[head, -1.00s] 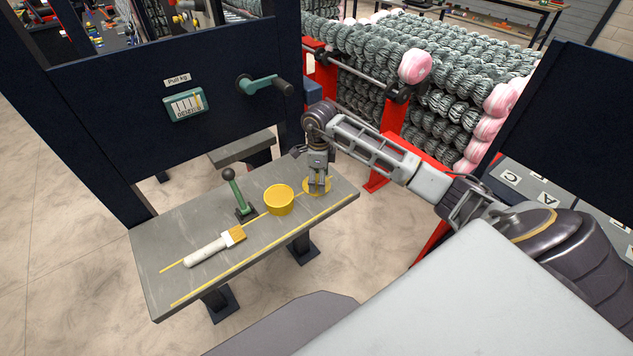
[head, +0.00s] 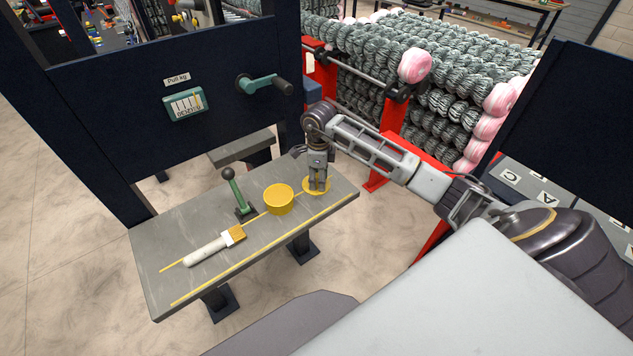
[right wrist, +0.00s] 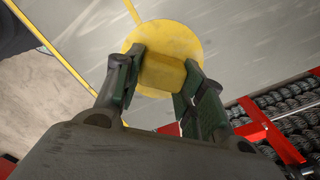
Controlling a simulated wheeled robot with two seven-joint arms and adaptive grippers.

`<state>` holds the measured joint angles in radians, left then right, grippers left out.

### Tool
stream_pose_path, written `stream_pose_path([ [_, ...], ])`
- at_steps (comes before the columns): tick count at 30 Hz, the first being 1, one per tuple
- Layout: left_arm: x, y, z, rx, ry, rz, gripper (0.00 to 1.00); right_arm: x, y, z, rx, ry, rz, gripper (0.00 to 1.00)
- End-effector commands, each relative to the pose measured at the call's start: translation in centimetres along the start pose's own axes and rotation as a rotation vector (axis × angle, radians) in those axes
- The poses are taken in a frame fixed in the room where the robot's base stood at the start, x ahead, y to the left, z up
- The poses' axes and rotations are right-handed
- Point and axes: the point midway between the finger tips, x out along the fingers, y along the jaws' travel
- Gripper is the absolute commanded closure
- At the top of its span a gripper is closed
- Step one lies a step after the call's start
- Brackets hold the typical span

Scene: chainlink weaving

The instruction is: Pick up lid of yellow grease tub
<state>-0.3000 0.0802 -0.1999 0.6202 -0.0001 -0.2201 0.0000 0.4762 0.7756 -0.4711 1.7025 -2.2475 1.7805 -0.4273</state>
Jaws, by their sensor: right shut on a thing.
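The lid (head: 309,188) is a flat yellow disc near the right end of the grey table. In the right wrist view the lid (right wrist: 172,38) shows with a raised block-like handle (right wrist: 162,75) between my fingers. My right gripper (head: 318,187) points down over the lid and is shut on that handle; it also fills the right wrist view (right wrist: 160,82). The lid appears to be on or very near the table top. The yellow grease tub (head: 279,201) stands just left of the lid. My left gripper is out of view.
The grey table (head: 190,230) also bears a white-handled brush (head: 212,246) and a green lever (head: 236,193) with a dark knob. Yellow lines run along its top. A dark panel (head: 130,110) with a pull gauge (head: 185,105) and crank (head: 262,85) rises behind. Red posts (head: 394,135) and chain rolls stand right.

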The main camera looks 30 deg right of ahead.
Motion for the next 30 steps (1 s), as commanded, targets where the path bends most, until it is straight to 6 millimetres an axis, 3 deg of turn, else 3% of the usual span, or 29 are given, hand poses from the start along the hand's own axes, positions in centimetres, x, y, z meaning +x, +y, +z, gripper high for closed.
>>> stream_pose_path([
  [11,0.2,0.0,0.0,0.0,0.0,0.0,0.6,-0.9,-0.1,0.0,0.0,0.0,-0.002,0.77],
  [30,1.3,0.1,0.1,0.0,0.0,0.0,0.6,-8.5,-0.1,0.1,0.0,-0.002,-0.002,0.77],
])
